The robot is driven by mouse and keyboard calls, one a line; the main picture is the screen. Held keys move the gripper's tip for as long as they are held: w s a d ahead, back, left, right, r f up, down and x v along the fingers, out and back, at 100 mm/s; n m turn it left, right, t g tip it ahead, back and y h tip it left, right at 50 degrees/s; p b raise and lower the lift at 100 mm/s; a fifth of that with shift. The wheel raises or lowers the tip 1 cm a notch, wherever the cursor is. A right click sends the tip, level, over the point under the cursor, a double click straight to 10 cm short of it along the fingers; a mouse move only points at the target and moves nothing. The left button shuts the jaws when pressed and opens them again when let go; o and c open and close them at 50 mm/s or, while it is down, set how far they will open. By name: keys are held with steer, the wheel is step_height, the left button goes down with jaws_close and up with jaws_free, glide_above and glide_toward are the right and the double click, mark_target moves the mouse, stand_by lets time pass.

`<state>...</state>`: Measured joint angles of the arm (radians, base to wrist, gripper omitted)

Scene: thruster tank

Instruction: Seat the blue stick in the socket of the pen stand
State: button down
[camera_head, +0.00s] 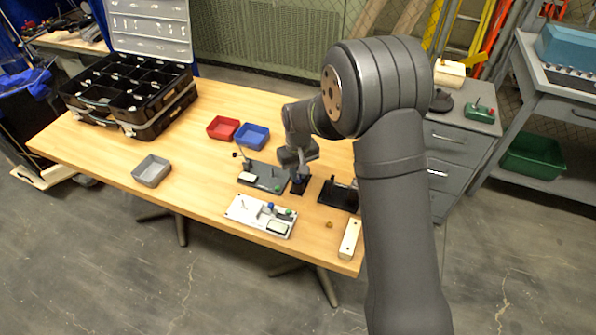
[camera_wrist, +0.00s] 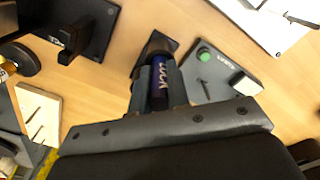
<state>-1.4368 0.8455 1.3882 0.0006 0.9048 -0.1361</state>
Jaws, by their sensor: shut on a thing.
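The blue stick (camera_wrist: 160,88), with white lettering on its side, is between the two fingers of my gripper (camera_wrist: 158,72) in the wrist view. My gripper is shut on it. The dark pen stand (camera_wrist: 164,41) is just beyond the stick's far end and lines up with it. I cannot tell whether the tip is inside the socket. In the head view my gripper (camera_head: 298,163) is low over the table, directly above the small dark stand (camera_head: 299,187). The stick is mostly hidden there by the gripper.
A grey plate with a green button (camera_head: 266,177) lies close left of the stand, and a black fixture (camera_head: 338,194) close right. A white panel (camera_head: 261,216) lies in front. Red (camera_head: 223,127) and blue (camera_head: 252,136) trays are behind. The left table is mostly clear around a grey tray (camera_head: 151,171).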

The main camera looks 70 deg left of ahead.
steer(key=shift+f, duration=0.1)
steer(key=c, duration=1.3)
jaws_free()
step_height(320, 180, up, 21)
steer(key=shift+r, duration=0.2)
steer(key=shift+f, duration=0.1)
step_height(320, 180, down, 16)
steer(key=shift+f, duration=0.2)
steer(key=shift+o, duration=0.5)
